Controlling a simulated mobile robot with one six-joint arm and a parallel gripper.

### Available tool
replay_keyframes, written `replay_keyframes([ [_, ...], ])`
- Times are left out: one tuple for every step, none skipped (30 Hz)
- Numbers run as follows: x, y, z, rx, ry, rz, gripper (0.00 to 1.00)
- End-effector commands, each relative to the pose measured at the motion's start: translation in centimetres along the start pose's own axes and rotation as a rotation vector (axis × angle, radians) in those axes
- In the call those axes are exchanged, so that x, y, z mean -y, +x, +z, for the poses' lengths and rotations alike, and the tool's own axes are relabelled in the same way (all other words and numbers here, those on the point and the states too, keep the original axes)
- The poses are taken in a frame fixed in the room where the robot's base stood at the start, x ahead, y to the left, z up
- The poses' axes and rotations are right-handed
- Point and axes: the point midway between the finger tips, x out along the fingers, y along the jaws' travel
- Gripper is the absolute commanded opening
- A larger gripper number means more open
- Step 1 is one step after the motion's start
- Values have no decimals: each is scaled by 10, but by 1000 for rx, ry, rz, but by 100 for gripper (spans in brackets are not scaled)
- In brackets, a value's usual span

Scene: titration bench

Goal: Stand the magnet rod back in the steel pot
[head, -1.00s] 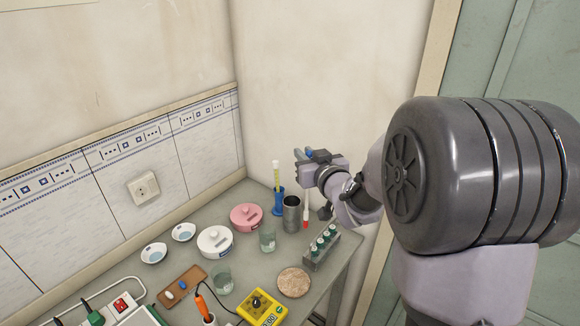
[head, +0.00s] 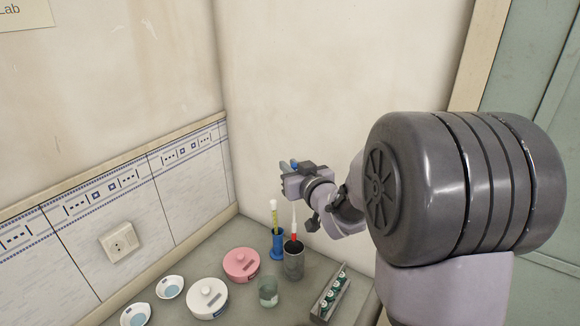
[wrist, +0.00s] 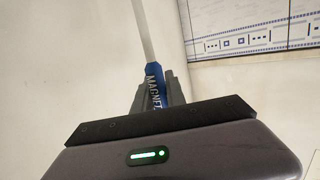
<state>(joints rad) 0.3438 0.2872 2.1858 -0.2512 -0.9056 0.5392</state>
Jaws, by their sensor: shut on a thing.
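The magnet rod (head: 294,216) is held in my gripper (head: 289,166). The steel pot (head: 293,264) is a dark grey cylinder below the rod. In the wrist view my gripper (wrist: 150,98) is shut on the rod's blue part (wrist: 154,80), lettered MAGNET; the pale shaft runs up out of view. The pot does not show there.
A blue-based cylinder (head: 277,242) with yellow-green content stands close left of the pot. A glass beaker (head: 268,292), a pink round device (head: 241,264) and a white one (head: 208,298) stand nearby. A rack of green-capped vials (head: 331,294) is to the right.

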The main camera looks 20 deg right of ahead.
Motion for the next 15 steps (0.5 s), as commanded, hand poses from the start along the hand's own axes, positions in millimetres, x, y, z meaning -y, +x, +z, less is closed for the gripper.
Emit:
replay_keyframes([
  [0, 1, 4, 0, 0, 0, 0],
  [0, 1, 5, 0, 0, 0, 0],
  [0, 1, 8, 0, 0, 0, 0],
  [0, 2, 9, 0, 0, 0, 0],
  [0, 2, 12, 0, 0, 0, 0],
  [0, 2, 14, 0, 0, 1, 0],
  [0, 3, 17, 1, 0, 1, 0],
  [0, 3, 19, 1, 0, 1, 0],
  [0, 4, 22, 1, 0, 1, 0],
  [0, 4, 24, 1, 0, 1, 0],
  [0, 4, 26, 1, -1, 0, 0],
  [0, 5, 28, 1, -1, 0, 0],
  [0, 5, 30, 1, -1, 0, 0],
  [0, 6, 32, 1, -1, 0, 0],
  [0, 6, 35, 1, 0, 1, 0],
])
